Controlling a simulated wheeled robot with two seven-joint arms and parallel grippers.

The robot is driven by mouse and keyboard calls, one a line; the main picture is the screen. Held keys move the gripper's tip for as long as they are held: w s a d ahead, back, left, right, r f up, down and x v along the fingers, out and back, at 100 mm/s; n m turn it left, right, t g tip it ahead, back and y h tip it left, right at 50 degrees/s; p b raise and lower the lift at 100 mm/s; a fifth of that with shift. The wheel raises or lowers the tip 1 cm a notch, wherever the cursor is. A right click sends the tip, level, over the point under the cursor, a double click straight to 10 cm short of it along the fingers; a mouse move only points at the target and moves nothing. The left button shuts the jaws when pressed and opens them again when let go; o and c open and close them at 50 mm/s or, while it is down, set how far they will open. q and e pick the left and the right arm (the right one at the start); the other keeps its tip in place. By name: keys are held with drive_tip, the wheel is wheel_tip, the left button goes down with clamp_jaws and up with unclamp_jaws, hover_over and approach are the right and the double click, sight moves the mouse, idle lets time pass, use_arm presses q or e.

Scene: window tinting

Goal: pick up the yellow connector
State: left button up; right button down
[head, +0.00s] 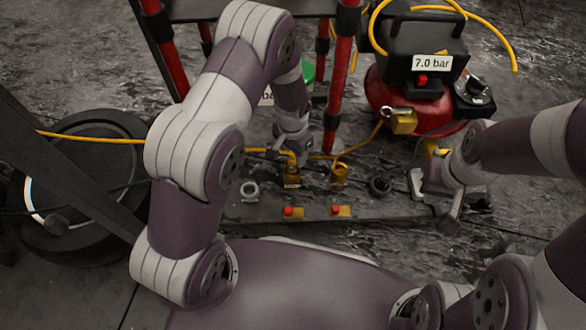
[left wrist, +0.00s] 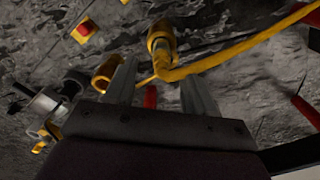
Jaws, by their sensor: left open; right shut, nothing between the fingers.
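The yellow connector (head: 291,158) is the bent end of a yellow hose and stands in a brass-coloured socket (head: 291,179) on the dark board. In the left wrist view the connector (left wrist: 166,66) lies between and just beyond my fingers, with its hose running off to the right. My left gripper (left wrist: 158,68) is open and empty around its line; contact cannot be told. In the head view my left gripper (head: 293,150) is close above the socket, its fingers partly hidden. My right gripper (head: 452,220) is shut and empty at the board's right end.
A second brass-coloured socket (head: 340,174) stands just right. A pale ring (head: 250,190), a dark ring (head: 380,186) and two red-button boxes (head: 292,212) (head: 341,211) are on the board. A red compressor (head: 415,100) and red-legged stand (head: 343,65) are behind. A black reel (head: 90,180) is left.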

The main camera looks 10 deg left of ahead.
sight(292, 166)
use_arm(q)
wheel_tip(292, 166, down, 5)
drive_tip(key=b, duration=0.3)
drive_tip(key=shift+a, duration=0.1)
drive_tip(key=shift+r, duration=0.3)
clamp_jaws()
drive_tip(key=shift+r, duration=0.1)
